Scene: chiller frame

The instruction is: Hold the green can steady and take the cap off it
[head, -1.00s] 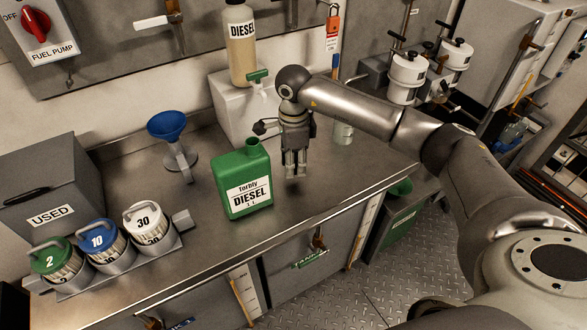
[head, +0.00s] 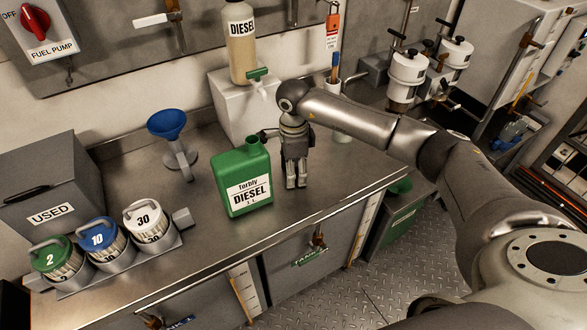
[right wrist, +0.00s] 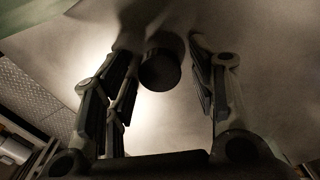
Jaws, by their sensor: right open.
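The green can (head: 242,182), labelled DIESEL, stands upright on the steel bench. Its neck (head: 252,146) shows an open top with no cap on it. My right gripper (head: 295,186) points down just right of the can, low over the bench and apart from the can. In the right wrist view its fingers are spread, with a dark round piece (right wrist: 160,70) between them near the bench surface. It looks like the cap, but the view is too dark to be sure, and no finger clearly grips it. My left gripper is not in view.
A blue funnel (head: 167,125) on a stand is behind the can to the left. Several lidded pots stand in a rack at front left, beside a grey USED box (head: 50,190). A white block (head: 238,105) with a diesel bottle (head: 241,45) above stands behind. The bench's front edge is close.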

